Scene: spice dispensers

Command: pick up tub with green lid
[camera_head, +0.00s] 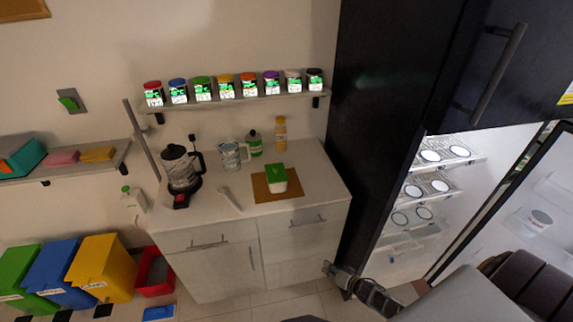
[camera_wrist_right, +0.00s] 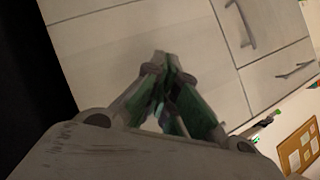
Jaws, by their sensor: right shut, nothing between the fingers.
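The white tub with a green lid (camera_head: 277,179) stands on a brown board (camera_head: 262,193) on the counter in the head view. My right gripper (camera_head: 328,268) is low in front of the cabinet, below the counter's front edge and well apart from the tub. In the right wrist view its fingers (camera_wrist_right: 163,62) meet at the tips, with nothing between them. I cannot make out the tub in the wrist view. My left gripper is not in view.
A kettle (camera_head: 181,168), a patterned mug (camera_head: 229,155) and bottles stand on the counter (camera_head: 215,208). Several coloured-lid jars line the shelf (camera_head: 235,103) above. A dark fridge (camera_head: 383,130) with its door open stands right of the counter. Coloured bins (camera_head: 103,268) stand at lower left.

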